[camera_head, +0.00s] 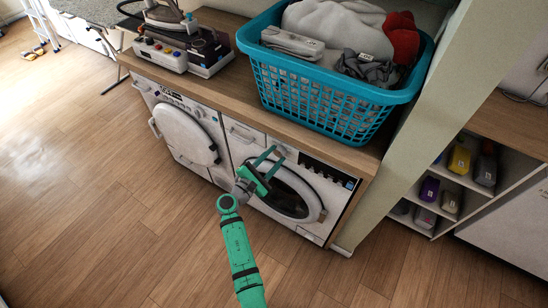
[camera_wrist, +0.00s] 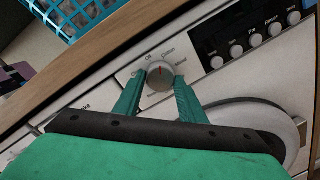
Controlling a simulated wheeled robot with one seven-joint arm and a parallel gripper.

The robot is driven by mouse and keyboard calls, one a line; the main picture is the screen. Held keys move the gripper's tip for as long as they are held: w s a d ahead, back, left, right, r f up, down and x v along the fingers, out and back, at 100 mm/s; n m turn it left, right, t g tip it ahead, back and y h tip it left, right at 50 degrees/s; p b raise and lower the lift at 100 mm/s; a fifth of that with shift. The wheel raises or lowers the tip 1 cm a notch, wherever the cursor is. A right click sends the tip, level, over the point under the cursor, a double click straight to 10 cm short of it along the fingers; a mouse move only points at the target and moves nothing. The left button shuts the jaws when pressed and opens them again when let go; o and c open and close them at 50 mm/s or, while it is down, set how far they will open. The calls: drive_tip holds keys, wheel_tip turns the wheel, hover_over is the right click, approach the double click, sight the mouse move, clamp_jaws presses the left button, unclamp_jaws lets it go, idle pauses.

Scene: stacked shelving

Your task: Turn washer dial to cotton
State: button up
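The washer dial (camera_wrist: 160,73) is a round grey knob with a red mark, seen in the wrist view. Its red mark points up in the picture, between the "Off" label (camera_wrist: 148,57) and the "Cotton" label (camera_wrist: 168,53). My gripper (camera_wrist: 160,79) has one green finger on each side of the dial, with no clear gap between the fingertips and its rim. In the head view, my gripper (camera_head: 275,155) is at the front of the right machine, the washer (camera_head: 309,175), above its round door (camera_head: 285,192). The fingers partly hide the dial there.
A row of small knobs (camera_wrist: 255,40) is on a black strip right of the dial. A teal laundry basket (camera_head: 320,100) stands on the wooden counter (camera_head: 225,95) above. A second machine (camera_head: 185,125) is to the left. Open floor lies in front.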

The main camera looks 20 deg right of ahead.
drive_tip(key=shift+m, duration=1.7)
drive_tip(key=o, duration=1.1)
drive_tip(key=v, duration=1.1)
drive_tip(key=shift+r, duration=0.15)
